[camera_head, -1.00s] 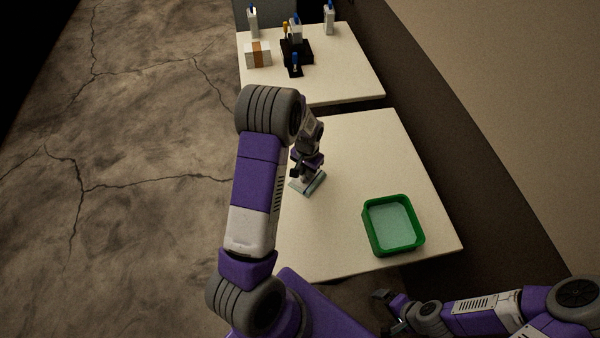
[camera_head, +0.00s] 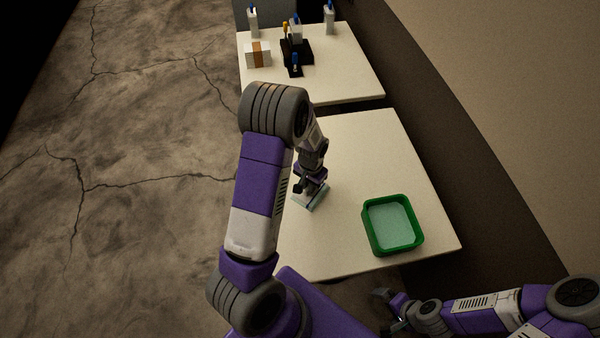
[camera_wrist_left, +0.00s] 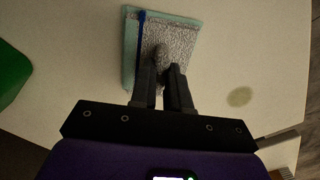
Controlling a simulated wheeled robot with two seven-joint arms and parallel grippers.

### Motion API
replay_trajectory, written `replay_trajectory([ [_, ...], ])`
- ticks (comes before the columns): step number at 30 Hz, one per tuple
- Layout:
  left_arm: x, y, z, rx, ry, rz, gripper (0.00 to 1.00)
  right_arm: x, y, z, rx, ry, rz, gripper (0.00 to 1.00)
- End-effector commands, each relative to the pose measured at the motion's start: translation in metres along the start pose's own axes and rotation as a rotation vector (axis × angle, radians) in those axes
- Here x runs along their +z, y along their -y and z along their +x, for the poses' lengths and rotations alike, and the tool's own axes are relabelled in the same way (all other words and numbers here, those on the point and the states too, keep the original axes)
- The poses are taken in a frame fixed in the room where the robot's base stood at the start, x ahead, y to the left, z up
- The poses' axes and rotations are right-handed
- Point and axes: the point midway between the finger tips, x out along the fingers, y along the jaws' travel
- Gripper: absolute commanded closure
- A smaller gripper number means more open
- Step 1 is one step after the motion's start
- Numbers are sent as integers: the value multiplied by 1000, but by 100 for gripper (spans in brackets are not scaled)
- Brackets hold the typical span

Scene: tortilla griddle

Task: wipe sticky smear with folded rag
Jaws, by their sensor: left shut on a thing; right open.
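The folded rag (camera_head: 314,201), pale teal with a speckled grey top face and a blue stripe, lies flat on the near table. My left gripper (camera_head: 311,187) is over it, pointing down, shut on a raised pinch of its cloth. The left wrist view shows the rag (camera_wrist_left: 130,60) and the fingers (camera_wrist_left: 163,75) closer up. The smear (camera_wrist_left: 239,97) is a dull olive round spot on the tabletop, apart from the rag, on the side away from the green tray. I cannot make it out in the head view. My right gripper (camera_head: 388,308) is open and empty, off the table's near edge.
A green tray (camera_head: 370,238) with a pale inside stands at the table's near right; it also shows in the left wrist view (camera_wrist_left: 12,70). The near table (camera_head: 380,150) is otherwise clear. A farther table (camera_head: 345,75) holds bottles, a box and a black stand.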

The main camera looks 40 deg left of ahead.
Motion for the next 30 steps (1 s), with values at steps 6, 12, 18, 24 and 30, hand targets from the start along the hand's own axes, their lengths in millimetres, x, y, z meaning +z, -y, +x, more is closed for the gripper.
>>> replay_trajectory([
  [6,0,-1,0,-1,-2,0,100,0,0,0,0,0,0,0],
  [12,10,-12,2,-1,0,2,100,0,0,0,0,0,0,0],
  [18,15,-16,4,0,2,0,100,0,0,0,0,0,0,0],
  [24,15,-15,5,0,5,-1,100,0,0,0,0,0,0,0],
  [30,15,-11,5,-1,5,-2,100,0,0,1,0,0,0,0],
])
